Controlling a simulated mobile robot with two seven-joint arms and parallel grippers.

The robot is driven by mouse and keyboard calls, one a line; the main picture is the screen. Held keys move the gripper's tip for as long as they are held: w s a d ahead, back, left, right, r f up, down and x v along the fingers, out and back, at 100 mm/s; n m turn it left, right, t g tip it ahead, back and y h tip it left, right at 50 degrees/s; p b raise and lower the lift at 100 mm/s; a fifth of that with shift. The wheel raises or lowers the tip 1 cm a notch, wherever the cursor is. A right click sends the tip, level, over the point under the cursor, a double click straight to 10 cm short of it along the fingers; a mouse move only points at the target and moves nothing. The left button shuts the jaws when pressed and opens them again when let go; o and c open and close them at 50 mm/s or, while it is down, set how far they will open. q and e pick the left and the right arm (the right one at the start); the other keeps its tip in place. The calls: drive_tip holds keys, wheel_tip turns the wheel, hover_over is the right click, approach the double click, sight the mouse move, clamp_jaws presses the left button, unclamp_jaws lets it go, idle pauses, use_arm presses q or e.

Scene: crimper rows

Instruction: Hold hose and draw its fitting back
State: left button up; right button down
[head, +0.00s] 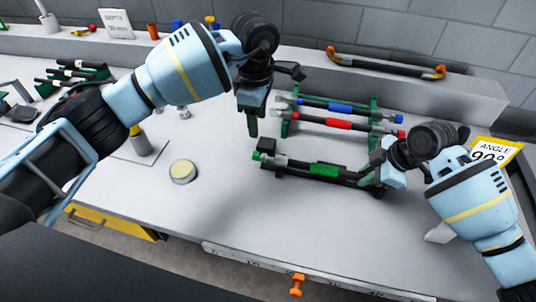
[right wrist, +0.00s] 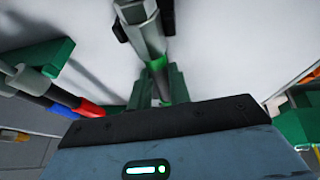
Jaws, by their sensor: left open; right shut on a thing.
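The hose with the green band (head: 325,170) lies nearest me in the rack, its left end with a green tip (head: 257,156). My right gripper (head: 379,174) is shut at this hose's right end; the exact contact is hidden. In the right wrist view a grey metal fitting (right wrist: 147,38) with green at its base runs in front of the gripper body. My left gripper (head: 253,122) is open and empty, pointing down above and behind the green-tipped end, apart from it. Hoses with a red band (head: 325,122) and a blue band (head: 340,107) lie behind.
Green rack posts (head: 287,122) stand around the hoses. A round yellowish-topped puck (head: 183,171) sits on the bench at left. A black hose with orange ends (head: 385,67) lies on the rear ledge. A yellow angle sign (head: 495,152) stands at right. The bench front (head: 200,215) is clear.

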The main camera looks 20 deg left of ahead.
drive_tip(key=c, duration=1.2)
unclamp_jaws()
drive_tip(key=shift+f, duration=0.1)
drive_tip(key=v, duration=1.2)
drive_tip(key=shift+d, duration=0.1)
